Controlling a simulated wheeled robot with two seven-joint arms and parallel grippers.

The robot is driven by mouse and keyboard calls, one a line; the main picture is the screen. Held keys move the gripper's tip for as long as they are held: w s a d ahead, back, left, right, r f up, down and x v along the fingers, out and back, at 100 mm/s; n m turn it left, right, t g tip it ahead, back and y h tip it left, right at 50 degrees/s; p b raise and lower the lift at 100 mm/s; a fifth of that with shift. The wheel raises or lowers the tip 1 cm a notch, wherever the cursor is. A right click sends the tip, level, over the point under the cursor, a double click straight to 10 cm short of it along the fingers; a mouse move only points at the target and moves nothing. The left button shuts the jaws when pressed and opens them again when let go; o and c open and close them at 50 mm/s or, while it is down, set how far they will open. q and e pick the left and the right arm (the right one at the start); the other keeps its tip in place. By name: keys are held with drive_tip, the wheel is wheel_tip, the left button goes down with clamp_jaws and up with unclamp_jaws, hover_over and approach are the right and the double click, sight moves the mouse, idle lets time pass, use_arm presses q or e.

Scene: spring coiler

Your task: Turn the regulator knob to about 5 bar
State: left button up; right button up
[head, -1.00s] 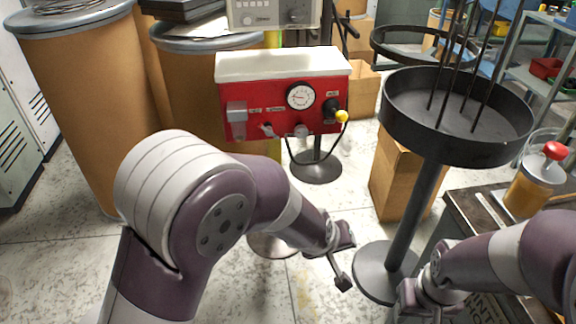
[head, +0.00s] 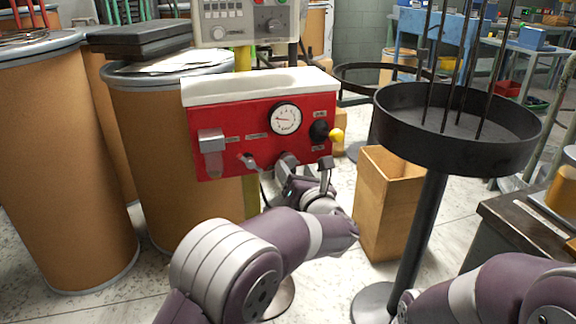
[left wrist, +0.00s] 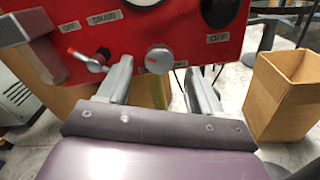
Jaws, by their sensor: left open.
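The red panel (head: 232,122) stands ahead with a round white gauge (head: 285,118); its scale is too small to read. The silver regulator knob (left wrist: 159,58) sticks out below the gauge. In the head view the knob (head: 287,160) is partly hidden by my gripper. My left gripper (head: 304,172) is open, just in front of the panel's lower edge. In the left wrist view its fingers (left wrist: 158,68) appear on either side of the knob, with gaps; I cannot tell whether the tips reach past its face. My right gripper is out of frame; only my right forearm shows.
A drain lever (left wrist: 88,60) is left of the knob. A black round tray on a post (head: 455,140) and an open wooden box (head: 388,195) stand right. Large brown drums (head: 60,170) stand left.

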sight(290, 162)
use_arm(q)
drive_tip(key=x, duration=0.5)
drive_tip(key=shift+w+a+b, duration=0.15)
drive_tip(key=shift+w+b, duration=0.2)
drive_tip(key=shift+b, duration=0.05)
drive_tip(key=c, duration=1)
drive_tip(key=shift+m+p, duration=0.35)
drive_tip(key=shift+m, duration=0.05)
